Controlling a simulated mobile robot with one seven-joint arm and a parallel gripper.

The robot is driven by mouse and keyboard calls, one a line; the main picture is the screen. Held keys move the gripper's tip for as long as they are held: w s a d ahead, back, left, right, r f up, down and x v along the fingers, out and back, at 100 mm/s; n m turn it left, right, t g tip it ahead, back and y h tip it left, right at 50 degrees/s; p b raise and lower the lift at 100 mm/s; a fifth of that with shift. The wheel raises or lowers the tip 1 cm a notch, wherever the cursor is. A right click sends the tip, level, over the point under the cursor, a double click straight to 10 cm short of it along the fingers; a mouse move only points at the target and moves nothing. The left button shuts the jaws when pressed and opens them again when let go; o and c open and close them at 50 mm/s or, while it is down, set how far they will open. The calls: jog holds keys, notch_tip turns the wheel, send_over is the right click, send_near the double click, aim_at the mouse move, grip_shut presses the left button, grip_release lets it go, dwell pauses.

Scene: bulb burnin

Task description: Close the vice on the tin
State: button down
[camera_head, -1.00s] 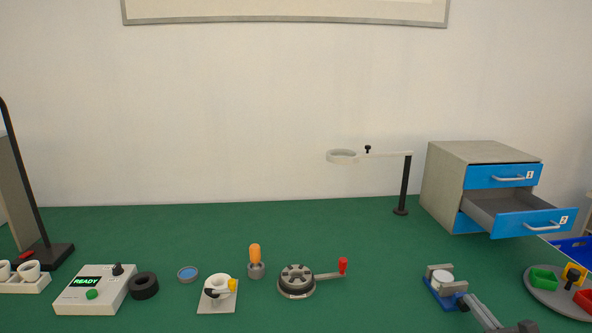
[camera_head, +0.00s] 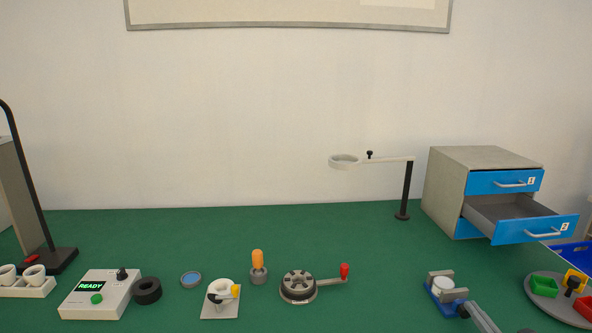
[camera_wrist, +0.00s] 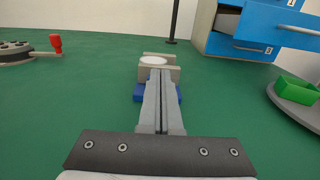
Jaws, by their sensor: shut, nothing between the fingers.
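The vice has a blue base (camera_head: 435,297) and two grey jaws, and stands at the right front of the green table. The pale round tin (camera_head: 443,282) sits between the jaws. In the wrist view the tin's white top (camera_wrist: 153,60) shows between the far jaw and the near jaw (camera_wrist: 147,74). I cannot tell whether both jaws touch it. My gripper (camera_head: 469,306) is shut and empty, its grey fingers pointing at the near side of the vice. In the wrist view the fingers (camera_wrist: 158,76) cover part of the base and near jaw; contact is unclear.
A grey round tray (camera_head: 548,307) with coloured bins is right of the vice. A drawer cabinet (camera_head: 480,158) with its lower drawer open stands behind. A crank device (camera_head: 298,287) is to the left. The table between it and the vice is clear.

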jog(key=shift+s+d+f, duration=0.15)
jog(key=shift+f, duration=0.2)
jog(key=shift+r+p, duration=0.35)
jog(key=shift+p, duration=0.2)
jog(key=shift+s+d+r+p, duration=0.1)
jog(key=shift+s+p, duration=0.2)
jog(key=shift+s, duration=1.15)
jog(key=shift+s+d+r+p, duration=0.1)
jog(key=shift+s+p, duration=0.15)
jog(key=shift+s, duration=1.2)
